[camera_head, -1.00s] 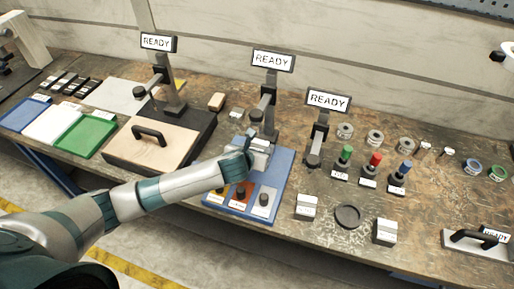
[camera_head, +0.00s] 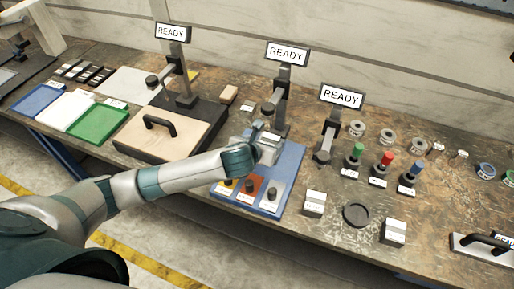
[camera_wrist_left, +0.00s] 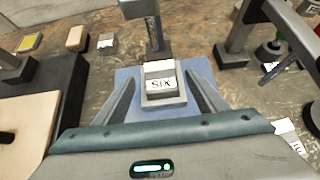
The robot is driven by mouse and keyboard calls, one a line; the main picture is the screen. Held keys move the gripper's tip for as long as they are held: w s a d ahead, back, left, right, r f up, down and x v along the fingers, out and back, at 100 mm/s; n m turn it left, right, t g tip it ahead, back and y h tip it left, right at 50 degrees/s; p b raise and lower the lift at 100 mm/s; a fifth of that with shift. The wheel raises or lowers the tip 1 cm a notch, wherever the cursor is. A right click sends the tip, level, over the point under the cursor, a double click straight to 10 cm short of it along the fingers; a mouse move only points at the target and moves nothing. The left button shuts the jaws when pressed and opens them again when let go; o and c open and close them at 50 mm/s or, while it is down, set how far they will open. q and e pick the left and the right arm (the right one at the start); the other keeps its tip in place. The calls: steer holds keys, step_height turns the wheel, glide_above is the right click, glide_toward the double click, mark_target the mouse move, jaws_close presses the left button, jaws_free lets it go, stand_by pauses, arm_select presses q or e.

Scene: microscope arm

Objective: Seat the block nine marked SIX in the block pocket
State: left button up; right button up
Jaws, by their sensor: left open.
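The block marked SIX (camera_wrist_left: 160,84) is white and grey, with its label facing the left wrist camera. It sits upright in or on a grey holder (camera_wrist_left: 164,101) on the blue board (camera_wrist_left: 128,76); I cannot tell how deep it is. This holder looks like the block pocket. My left gripper (camera_wrist_left: 162,92) is open, with one dark finger on each side of the block and visible gaps between. In the head view my left gripper (camera_head: 264,150) is over the back of the blue board (camera_head: 291,165) and hides much of the block. My right gripper is not in view.
A dark post with a READY sign (camera_head: 287,54) stands right behind the blue board. A wooden-topped box with a handle (camera_head: 160,140) is left; a READY post (camera_head: 327,140) and small blocks (camera_head: 314,203) are right.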

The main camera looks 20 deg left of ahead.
arm_select(q)
steer(key=b+v, duration=0.1)
steer(key=v, duration=0.7)
steer(key=shift+s, duration=0.2)
steer(key=shift+r, duration=0.15)
stand_by(0.4)
